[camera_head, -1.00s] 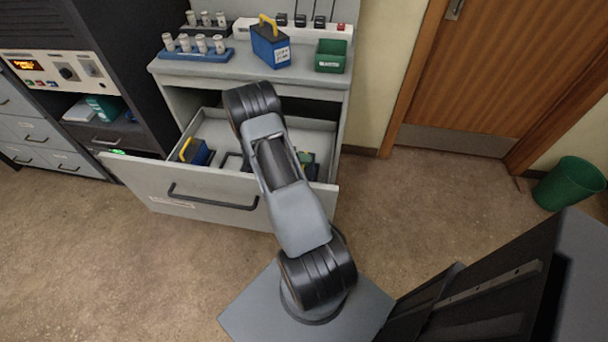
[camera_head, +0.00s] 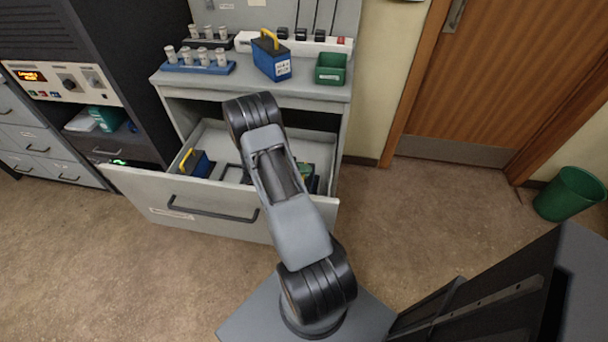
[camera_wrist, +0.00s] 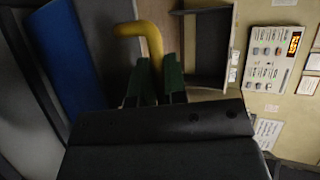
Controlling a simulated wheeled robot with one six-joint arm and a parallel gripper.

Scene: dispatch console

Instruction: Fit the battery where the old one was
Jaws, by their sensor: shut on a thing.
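In the wrist view my gripper (camera_wrist: 158,82) has green fingers, shut on the yellow handle (camera_wrist: 150,38) of a blue battery (camera_wrist: 65,50), which fills the left of that view. In the head view my arm hides most of the gripper and the held battery; a small green and yellow patch shows right of the arm, over the open drawer (camera_head: 215,205). A second blue battery with a yellow handle (camera_head: 196,162) is in the drawer's left part. A third blue battery, upright with a yellow handle (camera_head: 271,60), stands on the cabinet top.
A green bin (camera_head: 331,69) and a blue rack of pale cylinders (camera_head: 195,66) stand on the cabinet top (camera_head: 215,82). A console panel with an orange display (camera_head: 60,82) is at the left. A green waste bin (camera_head: 570,193) stands by the door (camera_head: 490,80). Floor in front is clear.

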